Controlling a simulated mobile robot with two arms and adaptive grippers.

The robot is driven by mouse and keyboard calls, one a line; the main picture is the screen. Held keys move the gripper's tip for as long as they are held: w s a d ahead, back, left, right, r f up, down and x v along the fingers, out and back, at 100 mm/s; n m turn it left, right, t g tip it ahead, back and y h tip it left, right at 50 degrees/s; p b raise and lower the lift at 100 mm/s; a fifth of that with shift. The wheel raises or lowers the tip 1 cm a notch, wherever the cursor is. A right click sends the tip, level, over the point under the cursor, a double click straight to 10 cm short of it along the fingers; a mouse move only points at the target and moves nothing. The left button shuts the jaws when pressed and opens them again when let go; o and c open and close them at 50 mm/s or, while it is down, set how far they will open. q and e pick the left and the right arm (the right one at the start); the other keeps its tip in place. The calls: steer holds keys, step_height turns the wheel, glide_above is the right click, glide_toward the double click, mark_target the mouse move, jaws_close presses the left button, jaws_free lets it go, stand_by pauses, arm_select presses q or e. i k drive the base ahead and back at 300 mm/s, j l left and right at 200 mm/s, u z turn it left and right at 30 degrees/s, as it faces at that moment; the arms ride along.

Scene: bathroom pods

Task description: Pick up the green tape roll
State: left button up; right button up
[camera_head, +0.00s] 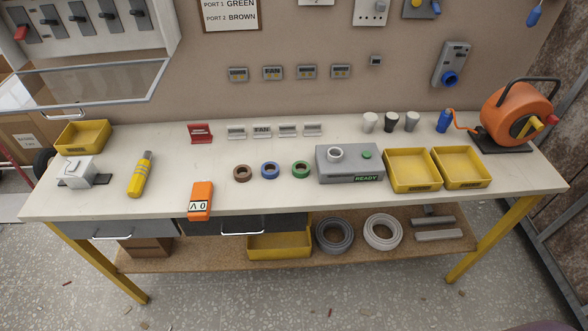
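The green tape roll (301,163) lies flat on the white workbench top (340,205), near its middle. It is a ring with a dark green outer side and a hole in the centre. A blue tape roll (270,164) lies just to its left and a brown tape roll (242,167) lies further left. A grey box with a READY label (350,178) stands close to its right. Neither of my grippers shows in the head view.
An orange meter (201,193) lies at the front edge, left of the rolls. Small grey label blocks (262,131) stand behind the rolls. Two yellow trays (408,187) sit right of the grey box. The bench top in front of the rolls is clear.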

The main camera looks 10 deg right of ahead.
mark_target(299, 164)
steer(key=j+z, duration=0.2)
steer(key=j, duration=0.35)
steer(key=j+z, duration=0.2)
steer(key=j, duration=0.3)
steer(key=k+j+z, duration=0.25)
steer(key=j, duration=0.25)
steer(key=j+z, duration=0.2)
steer(key=j, duration=0.35)
